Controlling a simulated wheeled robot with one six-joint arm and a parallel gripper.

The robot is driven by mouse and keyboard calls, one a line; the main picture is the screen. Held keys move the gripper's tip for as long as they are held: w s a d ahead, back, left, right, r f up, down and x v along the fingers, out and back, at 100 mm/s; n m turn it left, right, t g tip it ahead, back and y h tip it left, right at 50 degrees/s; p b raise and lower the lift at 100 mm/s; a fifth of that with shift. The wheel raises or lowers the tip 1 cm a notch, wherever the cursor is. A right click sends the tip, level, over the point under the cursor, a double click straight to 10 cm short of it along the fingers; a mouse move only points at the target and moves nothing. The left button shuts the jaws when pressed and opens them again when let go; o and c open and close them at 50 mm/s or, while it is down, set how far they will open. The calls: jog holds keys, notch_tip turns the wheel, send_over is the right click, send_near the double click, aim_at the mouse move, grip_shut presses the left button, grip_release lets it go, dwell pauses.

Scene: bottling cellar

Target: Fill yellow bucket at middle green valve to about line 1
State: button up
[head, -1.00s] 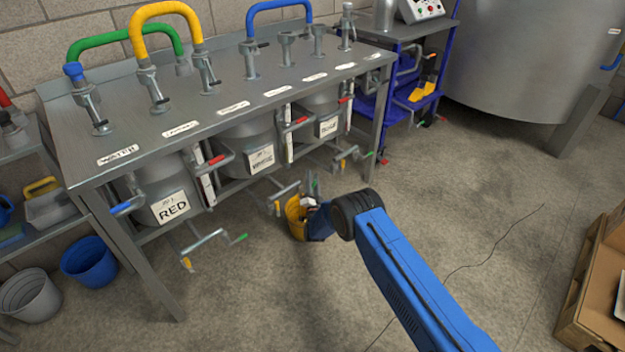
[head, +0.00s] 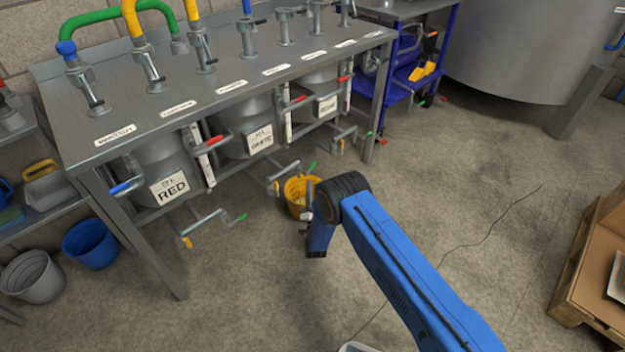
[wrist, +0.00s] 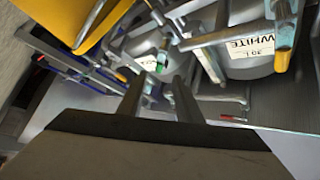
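The yellow bucket (head: 297,206) stands on the floor under the spout of the middle pipe, below the WHITE tank (head: 260,142). This pipe has a green valve handle (head: 312,167). The bucket's front right side is partly hidden by my wrist, and its inside lines and level cannot be read. In the wrist view the bucket is cut off at upper left (wrist: 68,18). My gripper (wrist: 158,80) is open, its two fingers apart with nothing seen held between them. In the head view it is mostly hidden, just right of the bucket.
Another green-handled pipe (head: 240,218) sticks out below the RED tank (head: 168,187), and one more (head: 368,134) is at right. A blue bucket (head: 90,245) and a grey bucket (head: 33,277) stand at left. A pallet (head: 590,290) is at right. Floor between is clear.

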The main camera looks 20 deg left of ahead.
jog(key=shift+v, duration=1.2)
dwell(6.8)
